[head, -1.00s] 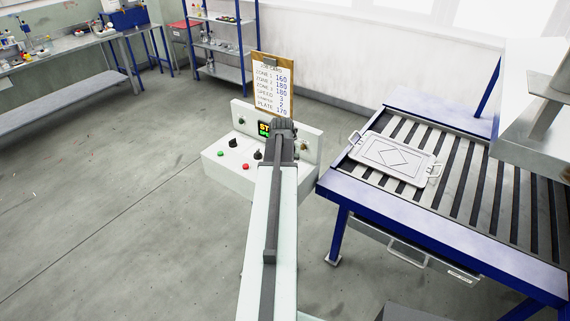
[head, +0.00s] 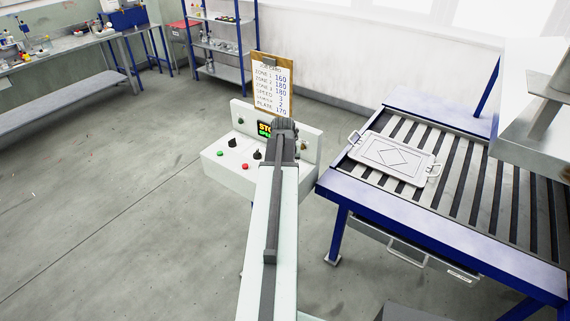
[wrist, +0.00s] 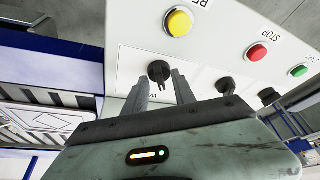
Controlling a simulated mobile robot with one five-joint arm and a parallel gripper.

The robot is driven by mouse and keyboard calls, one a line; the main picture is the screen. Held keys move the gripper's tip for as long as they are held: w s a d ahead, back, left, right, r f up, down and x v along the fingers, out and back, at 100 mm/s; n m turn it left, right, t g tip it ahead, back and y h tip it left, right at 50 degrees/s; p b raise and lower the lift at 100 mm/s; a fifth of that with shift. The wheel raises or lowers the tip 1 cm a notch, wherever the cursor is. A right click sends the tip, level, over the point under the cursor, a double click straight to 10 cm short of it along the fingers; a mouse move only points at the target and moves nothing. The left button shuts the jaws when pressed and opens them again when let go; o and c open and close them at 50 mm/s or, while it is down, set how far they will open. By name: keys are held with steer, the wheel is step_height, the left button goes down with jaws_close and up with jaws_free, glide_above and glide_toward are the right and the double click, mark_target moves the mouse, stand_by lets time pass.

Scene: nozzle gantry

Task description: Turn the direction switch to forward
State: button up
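A white control box (head: 228,178) stands left of the conveyor; my gripper hides its right part in the head view. In the wrist view a black knob (wrist: 159,71) sits on the white panel between my fingertips. My gripper (wrist: 162,80) is open, one finger on each side of this knob; I cannot tell whether either touches it. Two more black knobs (wrist: 225,86) and (wrist: 268,95) are to the right. The label by the near knob is mostly hidden, so I cannot read which one is the direction switch. In the head view my gripper (head: 283,128) is seen from behind.
A yellow button (wrist: 179,22), a red STOP button (wrist: 257,52) and a green button (wrist: 299,71) are on the panel. A clipboard (head: 272,84) stands behind the box. The conveyor table (head: 430,222) with a white tray (head: 393,158) is close on the right.

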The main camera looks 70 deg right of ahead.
steer(key=p+v, duration=0.7)
steer(key=shift+a+r, duration=0.2)
steer(key=shift+r, duration=0.15)
